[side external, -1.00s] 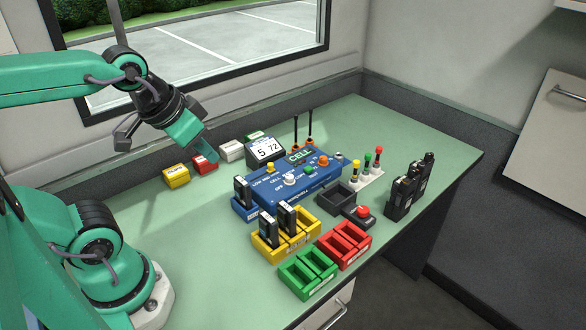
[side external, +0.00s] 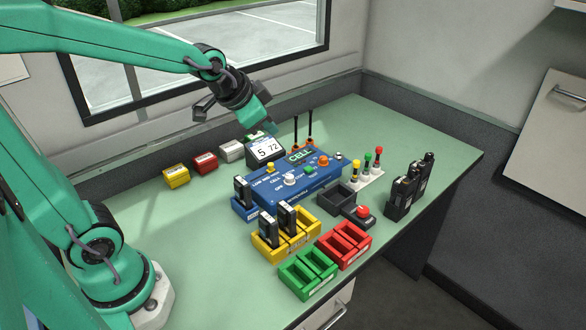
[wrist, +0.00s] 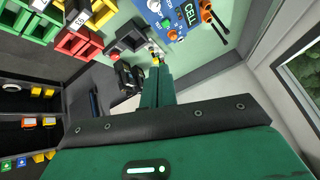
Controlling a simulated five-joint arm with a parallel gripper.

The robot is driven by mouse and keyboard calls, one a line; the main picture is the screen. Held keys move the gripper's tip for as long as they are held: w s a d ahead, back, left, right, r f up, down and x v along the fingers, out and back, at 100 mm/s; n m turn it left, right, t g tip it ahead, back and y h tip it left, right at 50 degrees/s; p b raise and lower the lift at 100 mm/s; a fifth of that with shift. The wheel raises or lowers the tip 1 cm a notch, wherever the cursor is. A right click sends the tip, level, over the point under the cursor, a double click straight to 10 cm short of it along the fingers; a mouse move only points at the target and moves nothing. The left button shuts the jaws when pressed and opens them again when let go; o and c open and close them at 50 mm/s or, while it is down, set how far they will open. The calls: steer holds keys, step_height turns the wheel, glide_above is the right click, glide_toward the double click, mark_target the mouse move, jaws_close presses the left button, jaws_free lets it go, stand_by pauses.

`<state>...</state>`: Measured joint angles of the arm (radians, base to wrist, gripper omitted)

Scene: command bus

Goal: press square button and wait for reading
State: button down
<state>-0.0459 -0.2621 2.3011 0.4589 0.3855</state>
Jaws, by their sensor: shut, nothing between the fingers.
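The blue tester box (side external: 315,194) marked CELL stands mid-table; part of it shows at the top of the wrist view (wrist: 218,38). On its top are a white dial (side external: 290,180), a yellow knob (side external: 270,167), a small green button (side external: 309,170) and an orange knob (side external: 323,161). Which control is square is too small to tell. The display (side external: 265,149) behind the box reads 5 72. My gripper (side external: 267,122) is shut and empty, in the air above the display, apart from the box. Its green finger (wrist: 160,88) shows in the wrist view.
Yellow (side external: 270,249), green (side external: 292,278) and red (side external: 352,257) trays stand in front of the box, with black batteries (side external: 266,228) in the yellow one. Two black radios (side external: 402,194) and a red push button (side external: 362,211) are right. Two probes (side external: 309,125) stand upright behind the box.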

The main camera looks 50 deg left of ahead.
mark_target(308, 169)
steer(key=w+a+f+m+t, duration=0.1)
steer(key=w+f+m, duration=0.1)
steer(key=w+f, duration=0.2)
steer(key=w+a+f+m, duration=0.2)
steer(key=w+f, duration=0.2)
steer(key=w, duration=0.6)
steer(key=shift+t, duration=0.4)
steer(key=shift+f, duration=4.35)
steer(key=shift+f, duration=0.75)
steer(key=shift+r, duration=0.75)
